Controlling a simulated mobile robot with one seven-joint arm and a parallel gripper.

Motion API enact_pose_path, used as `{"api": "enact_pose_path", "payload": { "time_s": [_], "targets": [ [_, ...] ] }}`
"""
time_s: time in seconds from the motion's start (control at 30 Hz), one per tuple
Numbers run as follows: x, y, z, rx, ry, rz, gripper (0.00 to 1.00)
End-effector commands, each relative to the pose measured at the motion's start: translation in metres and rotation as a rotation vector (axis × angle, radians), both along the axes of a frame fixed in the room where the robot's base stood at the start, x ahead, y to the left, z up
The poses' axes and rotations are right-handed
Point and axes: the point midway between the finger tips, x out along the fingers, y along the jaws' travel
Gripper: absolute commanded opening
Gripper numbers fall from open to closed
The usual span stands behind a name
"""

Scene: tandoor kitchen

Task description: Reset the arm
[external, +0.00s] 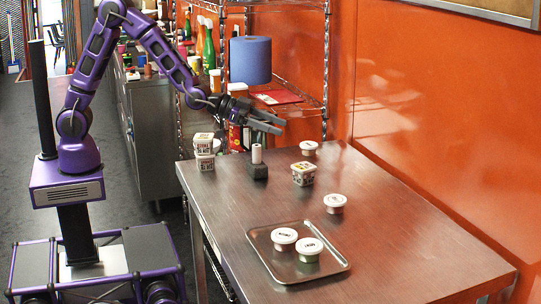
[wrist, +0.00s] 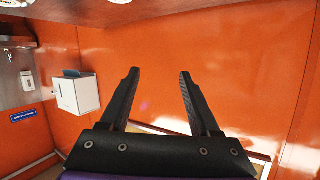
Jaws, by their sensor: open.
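My gripper (external: 272,122) is open and empty. It is raised above the far left part of the steel table (external: 237,220), held out to the right on my purple arm, clear of everything on the table. In the wrist view my gripper (wrist: 158,98) shows two black fingers spread apart with nothing between them, facing the orange wall (wrist: 240,50).
Round lidded cups (external: 334,203) sit nearby. A metal tray (external: 262,240) holds two cups. A wire rack with a blue roll (external: 250,60) stands behind.

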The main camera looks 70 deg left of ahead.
Motion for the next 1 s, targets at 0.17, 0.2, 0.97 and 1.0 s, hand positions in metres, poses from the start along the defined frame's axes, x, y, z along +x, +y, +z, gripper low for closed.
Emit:
{"api": "enact_pose_path", "payload": {
  "time_s": [0.17, 0.2, 0.97, 1.0],
  "targets": [
    [0.019, 0.007, 0.053, 0.095, -0.14, -0.137, 0.63],
    [0.021, 0.009, 0.065, 0.124, -0.174, -0.165, 0.63],
    [0.036, 0.11, 0.274, 1.062, -0.671, -0.155, 0.63],
    [0.036, 0.112, 0.278, 1.099, -0.675, -0.144, 0.63]
  ]
}}
